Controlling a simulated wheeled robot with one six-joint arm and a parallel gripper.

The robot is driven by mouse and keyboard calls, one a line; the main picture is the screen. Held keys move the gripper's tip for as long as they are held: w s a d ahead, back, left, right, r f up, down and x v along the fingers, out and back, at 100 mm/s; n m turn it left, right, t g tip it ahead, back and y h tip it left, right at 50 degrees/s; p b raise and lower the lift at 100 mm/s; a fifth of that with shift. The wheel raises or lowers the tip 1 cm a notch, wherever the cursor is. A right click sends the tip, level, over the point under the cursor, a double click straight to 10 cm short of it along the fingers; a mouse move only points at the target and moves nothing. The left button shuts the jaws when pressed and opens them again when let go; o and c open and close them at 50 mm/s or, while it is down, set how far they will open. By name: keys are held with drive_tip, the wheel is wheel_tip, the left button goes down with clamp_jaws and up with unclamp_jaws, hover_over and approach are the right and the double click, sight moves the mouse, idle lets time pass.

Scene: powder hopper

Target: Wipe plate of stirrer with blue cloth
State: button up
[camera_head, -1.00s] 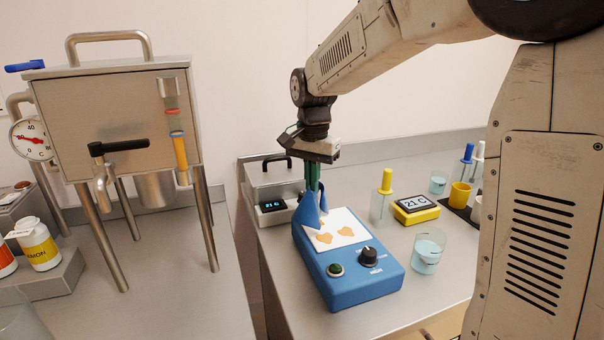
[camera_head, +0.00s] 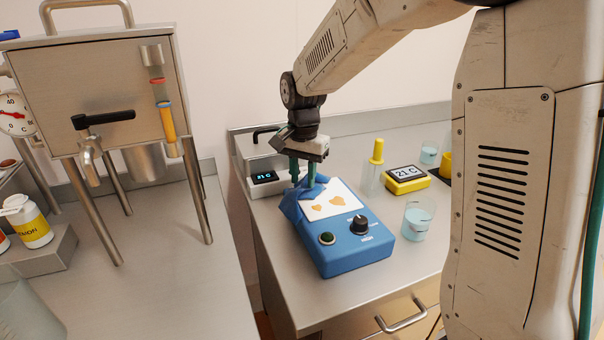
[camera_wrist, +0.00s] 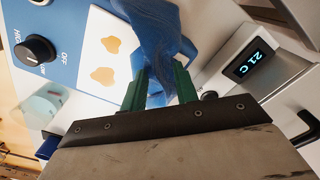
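The stirrer is a blue box (camera_head: 345,258) on the right bench, with a white plate (camera_head: 342,190) on top that bears two tan stains. The plate and stains also show in the wrist view (camera_wrist: 97,68). The blue cloth (camera_head: 291,208) lies crumpled over the plate's left edge and the stirrer's back left corner, left of the stains. My gripper (camera_head: 303,180) points down over the cloth. Its green fingers are spread apart, with blue cloth between them in the wrist view (camera_wrist: 160,82). The fingertips are partly hidden by cloth.
A grey device with a lit display (camera_head: 265,177) stands close behind the stirrer. A yellow-capped bottle (camera_head: 374,170), a yellow thermometer box (camera_head: 407,180) and a beaker (camera_head: 416,220) stand to its right. The steel hopper (camera_head: 105,90) is at the left, across a gap between benches.

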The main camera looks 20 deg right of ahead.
drive_tip(key=o, duration=0.8)
drive_tip(key=shift+f, duration=0.2)
drive_tip(key=shift+f, duration=0.95)
drive_tip(key=shift+c, duration=0.3)
clamp_jaws()
drive_tip(key=shift+r, duration=0.2)
